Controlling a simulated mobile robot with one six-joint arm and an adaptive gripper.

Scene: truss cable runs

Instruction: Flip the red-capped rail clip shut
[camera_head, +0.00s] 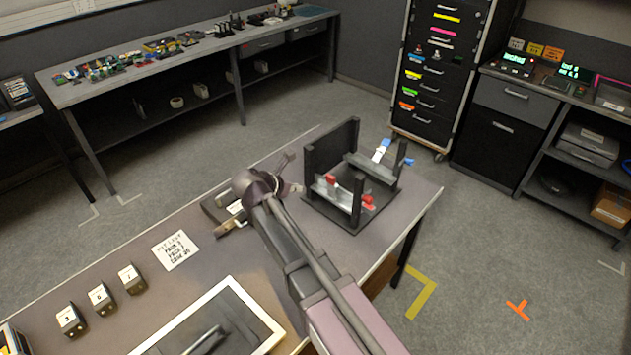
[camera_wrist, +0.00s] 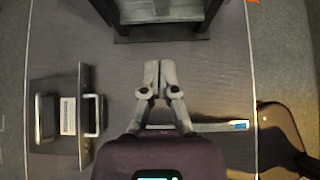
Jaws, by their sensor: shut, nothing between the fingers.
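The red-capped rail clip (camera_head: 331,179) sits on the front rail of a dark frame (camera_head: 316,157), with a pale body below its cap. I cannot tell its lever's exact angle. Another red part (camera_head: 368,200) shows at the right end of that rail. My gripper (camera_head: 288,158) is left of the frame, apart from the clip. In the wrist view my gripper (camera_wrist: 158,66) is shut and empty, its fingers pointing towards the frame's base (camera_wrist: 160,36). The red clip does not show in the wrist view.
A blue-capped clip (camera_head: 381,151) tilts up on the back rail. A plate with handles (camera_wrist: 62,115) lies left of my gripper. A pale bar with a blue end (camera_wrist: 215,127) lies under the wrist. Labelled blocks (camera_head: 101,299) and a tray (camera_head: 265,318) occupy the near table.

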